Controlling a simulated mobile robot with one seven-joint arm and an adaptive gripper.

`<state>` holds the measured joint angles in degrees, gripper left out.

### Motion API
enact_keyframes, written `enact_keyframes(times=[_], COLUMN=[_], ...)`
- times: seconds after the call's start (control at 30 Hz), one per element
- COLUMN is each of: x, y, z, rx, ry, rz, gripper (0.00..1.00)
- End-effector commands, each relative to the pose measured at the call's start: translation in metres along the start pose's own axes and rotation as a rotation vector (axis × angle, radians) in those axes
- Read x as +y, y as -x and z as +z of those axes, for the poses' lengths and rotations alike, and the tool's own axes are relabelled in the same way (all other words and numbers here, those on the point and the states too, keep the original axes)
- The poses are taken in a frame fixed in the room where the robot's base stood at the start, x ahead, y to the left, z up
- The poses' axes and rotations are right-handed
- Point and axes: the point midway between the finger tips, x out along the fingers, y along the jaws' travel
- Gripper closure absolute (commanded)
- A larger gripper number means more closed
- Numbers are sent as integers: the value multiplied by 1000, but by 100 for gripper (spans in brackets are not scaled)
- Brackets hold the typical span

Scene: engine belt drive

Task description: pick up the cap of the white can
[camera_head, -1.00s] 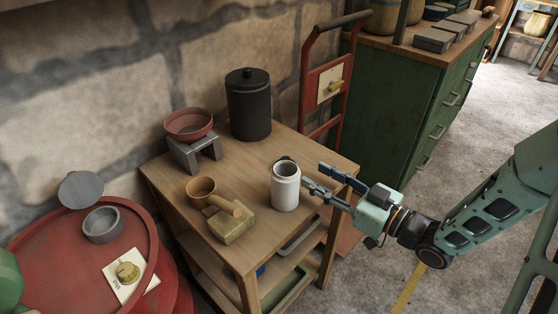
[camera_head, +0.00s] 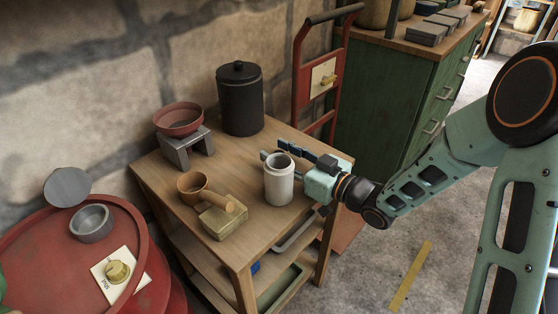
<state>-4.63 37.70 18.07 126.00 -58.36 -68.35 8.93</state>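The white can (camera_head: 279,184) stands upright and open-topped on the wooden table, near its right side. No cap sits on it. A small dark round piece, perhaps the cap, showed just behind the can earlier; I cannot make it out now behind the can and my fingers. My gripper (camera_head: 272,149) reaches in from the right, behind the can. Part of the nearer finger is hidden by the can. I cannot see anything held.
A red drum (camera_head: 35,245) stands left; a green cabinet (camera_head: 378,105) stands behind right.

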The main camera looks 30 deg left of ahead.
Motion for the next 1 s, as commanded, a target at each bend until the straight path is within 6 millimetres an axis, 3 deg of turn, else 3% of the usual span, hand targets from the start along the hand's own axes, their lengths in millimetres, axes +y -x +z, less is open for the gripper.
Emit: enact_keyframes(times=[0.13, 0.47, 0.83, 1.0], x=[0, 0, 0, 0], y=[0, 1, 1, 1], z=[0, 0, -2, -14], rx=[0, 0, 0, 1], ry=[0, 1, 1, 3], rz=[0, 0, 0, 0], gripper=[62, 96, 97, 97])
